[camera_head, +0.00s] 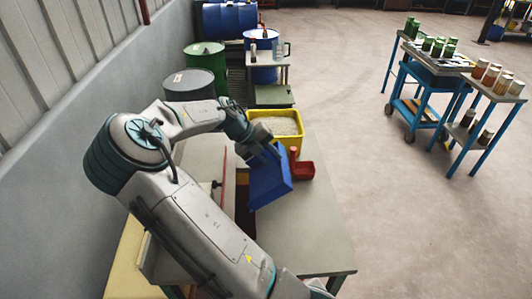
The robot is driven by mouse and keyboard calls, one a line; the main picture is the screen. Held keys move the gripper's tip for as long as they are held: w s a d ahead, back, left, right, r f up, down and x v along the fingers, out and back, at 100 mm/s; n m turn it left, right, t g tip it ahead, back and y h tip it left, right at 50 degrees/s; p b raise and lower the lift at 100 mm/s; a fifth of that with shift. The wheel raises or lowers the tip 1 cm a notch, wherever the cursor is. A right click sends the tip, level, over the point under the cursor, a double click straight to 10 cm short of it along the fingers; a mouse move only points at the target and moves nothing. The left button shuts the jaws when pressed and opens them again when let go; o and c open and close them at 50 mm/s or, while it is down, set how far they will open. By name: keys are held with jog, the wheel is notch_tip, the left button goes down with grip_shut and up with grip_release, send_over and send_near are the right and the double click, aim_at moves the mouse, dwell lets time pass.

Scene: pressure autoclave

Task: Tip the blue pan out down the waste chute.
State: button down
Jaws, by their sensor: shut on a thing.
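The blue pan (270,184) hangs steeply tilted over the workbench, left of the red scoop. My gripper (252,148) is at its upper end and shut on it; the fingertips are small and partly hidden. What the pan holds cannot be seen. A dark opening (243,208) in the bench, beside an upright red strip, shows left of the pan and may be the waste chute. The pan and my arm hide part of it.
A yellow bin (297,140) of pale grains stands behind the pan. The red scoop (302,170) lies to its right. Green (205,62) and dark (189,85) drums stand along the left wall. The bench's right front (315,235) is clear. Blue trolleys (430,85) stand far right.

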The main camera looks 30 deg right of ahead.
aim_at(286, 165)
jog(key=shift+s+d+y, duration=0.4)
jog(key=shift+s+d, duration=0.1)
jog(key=shift+d, duration=0.1)
jog(key=shift+s+d+f+t+y+b, duration=0.2)
jog(key=shift+s+d+t+y+b, duration=0.15)
jog(key=shift+d+y, duration=0.35)
jog(key=shift+s+d+f+t+y+b, duration=0.2)
jog(key=shift+s+d+t+y, duration=0.25)
jog(key=shift+d, duration=0.4)
jog(key=shift+s+d+f+t+y+b, duration=0.3)
jog(key=shift+d+f+y+b, duration=0.1)
jog(key=shift+d+y+b, duration=0.25)
jog(key=shift+s+d+f+t+y+b, duration=0.2)
jog(key=shift+d+f+t+y+b, duration=0.1)
jog(key=shift+d+f+y+b, duration=0.25)
jog(key=shift+s+d+f+t+y+b, duration=0.3)
jog(key=shift+d+y+b, duration=0.25)
jog(key=shift+y+b, duration=0.15)
jog(key=shift+w+r, duration=0.1)
